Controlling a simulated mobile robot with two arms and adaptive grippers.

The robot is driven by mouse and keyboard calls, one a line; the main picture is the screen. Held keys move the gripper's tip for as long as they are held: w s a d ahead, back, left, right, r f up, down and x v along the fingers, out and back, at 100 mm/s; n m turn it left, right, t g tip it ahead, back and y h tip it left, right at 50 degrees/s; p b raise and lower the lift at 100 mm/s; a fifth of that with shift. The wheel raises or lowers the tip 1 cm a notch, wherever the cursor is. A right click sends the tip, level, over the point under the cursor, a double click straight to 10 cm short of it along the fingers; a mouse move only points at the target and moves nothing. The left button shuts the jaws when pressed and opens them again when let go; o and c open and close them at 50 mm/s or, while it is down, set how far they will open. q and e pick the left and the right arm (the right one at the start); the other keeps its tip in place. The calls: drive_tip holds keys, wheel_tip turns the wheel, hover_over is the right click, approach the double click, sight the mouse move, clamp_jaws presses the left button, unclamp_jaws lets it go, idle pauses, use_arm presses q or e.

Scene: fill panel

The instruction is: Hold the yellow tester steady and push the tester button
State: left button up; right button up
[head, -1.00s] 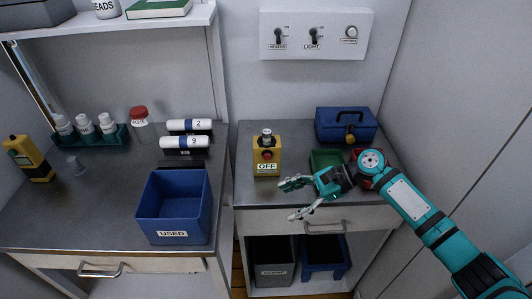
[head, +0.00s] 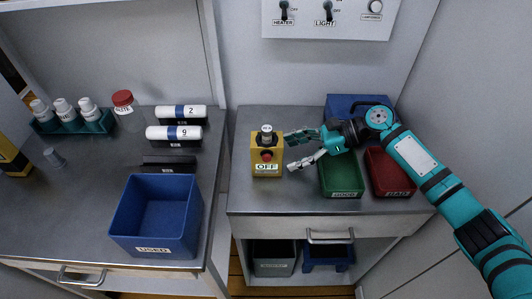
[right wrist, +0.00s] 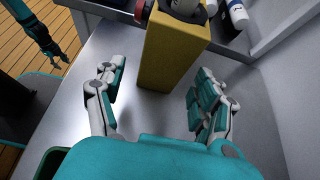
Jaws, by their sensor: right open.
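The yellow tester (head: 258,148) stands upright on the right-hand counter, with a grey cap on top, a red button on its front and an OFF label. My right gripper (head: 290,153) is open just right of it, fingers pointing at its right side. In the right wrist view the tester (right wrist: 172,55) stands ahead between the spread fingers of the gripper (right wrist: 160,70), with clear space beside each finger. A teal and dark gripper, seemingly my left one (right wrist: 45,38), shows small over the floor in the right wrist view; its finger state is unclear.
A green bin (head: 342,188) and a red bin (head: 390,185) stand right of the tester, below my right arm, with a blue toolbox (head: 345,103) behind. The left counter holds a blue USED bin (head: 150,245), white cylinders (head: 180,112) and another yellow device (head: 12,160).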

sight(273, 159)
drive_tip(key=b+x, duration=0.1)
drive_tip(key=x, duration=0.2)
drive_tip(key=shift+w+f+b, duration=0.15)
drive_tip(key=shift+f+b, duration=0.1)
drive_tip(key=shift+b, duration=0.05)
drive_tip(key=p+x, duration=0.1)
drive_tip(key=x, duration=0.2)
drive_tip(key=shift+a+r, duration=0.1)
drive_tip(key=shift+a, duration=0.35)
drive_tip(key=shift+w+a, duration=0.1)
drive_tip(key=shift+c, duration=1)
use_arm(q)
drive_tip(key=shift+f, duration=0.45)
use_arm(e)
drive_tip(key=c, duration=0.5)
use_arm(q)
drive_tip(key=shift+w, duration=0.35)
clamp_jaws()
